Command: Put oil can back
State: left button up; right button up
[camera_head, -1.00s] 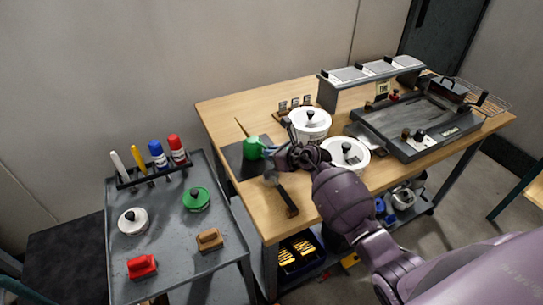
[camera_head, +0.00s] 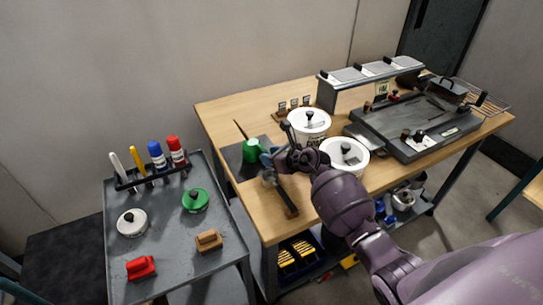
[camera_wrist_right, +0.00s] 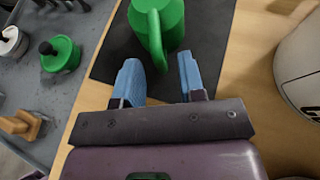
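The green oil can (camera_head: 250,150), with a thin long spout, stands on a dark mat (camera_head: 232,160) at the left end of the wooden table. In the right wrist view the can (camera_wrist_right: 172,18) is at the top, its green handle pointing toward my gripper. My right gripper (camera_head: 267,168) is beside the can on its handle side. In the wrist view my right gripper (camera_wrist_right: 160,66) has its blue fingers apart, with the handle's end near the gap between the fingertips. It holds nothing. My left gripper is out of view.
A dark-handled tool (camera_head: 290,205) lies by the table's front edge below my right gripper. Two white lidded pots (camera_head: 343,160) stand close to my right wrist. A grey cart (camera_head: 170,225) at left holds a bottle rack (camera_head: 152,178), lids (camera_head: 195,200) and presses (camera_head: 142,267).

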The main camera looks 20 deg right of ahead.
jog(key=p+v, duration=0.2)
jog(key=v, duration=1)
jog(key=s+a+m+t, duration=0.1)
jog(key=s+m+t, duration=0.1)
jog(key=m, duration=0.4)
jog(key=s+m+t+h, duration=0.1)
jog(key=s+m+t, duration=0.1)
jog(key=s+m, duration=0.3)
jog(key=s+a+f+m+t, duration=0.1)
jog(key=s+m+t, duration=0.1)
jog(key=m, duration=0.6)
jog(key=shift+s+a+h, duration=0.3)
jog(key=shift+s, duration=0.5)
jog(key=s+a+f+m+g+h, duration=0.1)
jog(key=s+f+m+g+h, duration=0.1)
jog(key=s+f+m, duration=0.4)
jog(key=s+a+f+m+g+h, duration=0.1)
jog(key=s+f+m+g, duration=0.3)
jog(key=s+m, duration=0.5)
jog(key=f+m+h, duration=0.1)
jog(key=f+m, duration=0.1)
jog(key=m, duration=0.3)
jog(key=shift+m, duration=0.4)
